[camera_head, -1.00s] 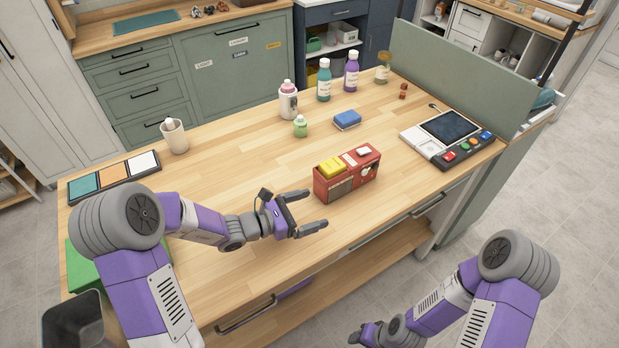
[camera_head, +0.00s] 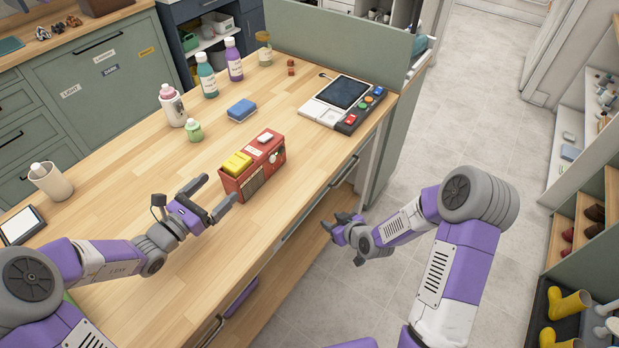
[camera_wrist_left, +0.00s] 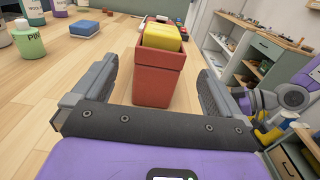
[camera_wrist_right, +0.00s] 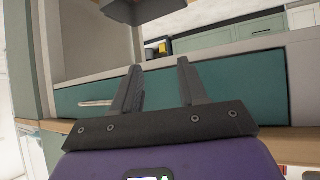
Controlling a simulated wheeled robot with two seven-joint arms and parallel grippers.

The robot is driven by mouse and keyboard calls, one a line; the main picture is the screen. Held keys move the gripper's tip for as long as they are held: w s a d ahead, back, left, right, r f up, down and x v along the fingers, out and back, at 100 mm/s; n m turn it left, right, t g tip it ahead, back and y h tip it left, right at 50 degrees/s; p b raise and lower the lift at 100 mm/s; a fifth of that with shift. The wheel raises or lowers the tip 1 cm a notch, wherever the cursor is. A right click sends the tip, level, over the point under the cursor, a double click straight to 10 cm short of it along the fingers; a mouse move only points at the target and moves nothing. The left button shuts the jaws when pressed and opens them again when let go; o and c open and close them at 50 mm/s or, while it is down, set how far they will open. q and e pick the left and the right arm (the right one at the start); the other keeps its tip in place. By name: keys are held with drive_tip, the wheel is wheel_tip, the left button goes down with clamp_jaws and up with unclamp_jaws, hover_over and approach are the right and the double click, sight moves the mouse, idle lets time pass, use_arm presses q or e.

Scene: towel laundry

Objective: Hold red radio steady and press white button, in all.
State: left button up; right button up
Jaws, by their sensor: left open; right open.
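The red radio (camera_head: 254,176) stands upright on the wooden table near its front edge. On its top are a yellow block (camera_head: 236,163) and a white button (camera_head: 265,137). My left gripper (camera_head: 222,194) is open just left of the radio, its fingers pointing at the radio's end. In the left wrist view the radio (camera_wrist_left: 160,75) shows between the two open fingers, a little ahead of them; the white button is hard to make out there. My right gripper (camera_head: 346,222) is open and empty, off the table's front side and below its top. No radio shows in the right wrist view.
A blue sponge (camera_head: 241,110), a green bottle (camera_head: 194,131) and several taller bottles stand behind the radio. A control panel with a screen (camera_head: 347,92) lies at the table's right end, before a green partition (camera_head: 340,45). The tabletop around the radio is clear.

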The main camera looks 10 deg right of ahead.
sight(227, 179)
drive_tip(key=w+d+r+n+t, duration=0.3)
drive_tip(key=w+r, duration=0.1)
drive_tip(key=r, duration=0.4)
drive_tip(key=w+d+r+n+t, duration=0.2)
drive_tip(key=w+d+r+n, duration=0.1)
drive_tip(key=r, duration=0.5)
drive_tip(key=s+a+y, duration=0.1)
drive_tip(key=a+y, duration=0.1)
drive_tip(key=a, duration=0.2)
drive_tip(key=s+a+r+g+y, duration=0.1)
drive_tip(key=a+y, duration=0.2)
drive_tip(key=a, duration=0.1)
drive_tip(key=s+a+r+y, duration=0.1)
drive_tip(key=a+y, duration=0.2)
drive_tip(key=shift+s+a+g, duration=0.1)
drive_tip(key=shift+a+g, duration=0.2)
drive_tip(key=shift+a, duration=0.1)
drive_tip(key=shift+s+a+r+y, duration=0.15)
drive_tip(key=shift+a+y, duration=0.1)
drive_tip(key=shift+y, duration=0.25)
use_arm(q)
drive_tip(key=shift+w+d, duration=0.2)
use_arm(e)
drive_tip(key=shift+a, duration=0.15)
use_arm(q)
drive_tip(key=shift+x, duration=3.5)
